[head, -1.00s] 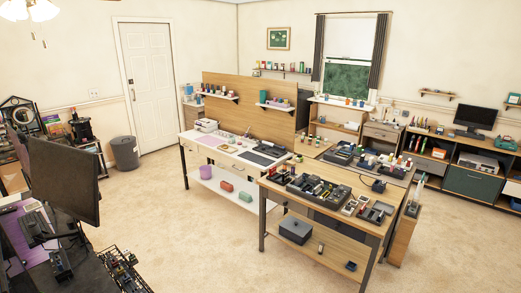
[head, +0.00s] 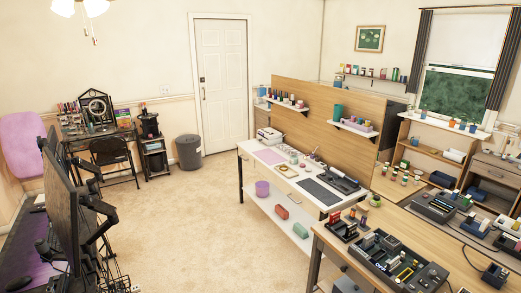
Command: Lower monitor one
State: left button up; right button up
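Dark monitors stand at the left edge of the head view, seen nearly edge-on. The nearer monitor (head: 66,215) is a large dark panel, upright and slightly tilted. Part of what looks like a second monitor (head: 52,141) shows beyond its top edge, mostly hidden. A black jointed mount arm (head: 98,238) is behind the nearer panel. I cannot tell which panel is monitor one. Neither of my grippers is in view.
The monitors' desk has a purple surface (head: 50,250) at lower left. Open carpet (head: 190,225) lies between it and the white workbench (head: 262,192). A wooden bench with electronics trays (head: 385,262) stands at right. A grey bin (head: 189,152) stands near the door.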

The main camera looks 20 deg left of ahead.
aim_at(94, 204)
jog(key=i+u, duration=0.55)
jog(key=u, duration=0.25)
jog(key=i+l+u, duration=0.1)
jog(key=i+u, duration=0.3)
jog(key=i+l+u, duration=0.15)
jog(key=u, duration=0.3)
jog(key=i+l+u, duration=0.15)
jog(key=l+u, duration=0.25)
jog(key=i+l+u, duration=0.4)
jog(key=l+u, duration=0.15)
jog(key=i+l+u, duration=0.25)
jog(key=l, duration=0.2)
jog(key=l+u, duration=0.3)
jog(key=i+l, duration=0.05)
jog(key=l, duration=0.05)
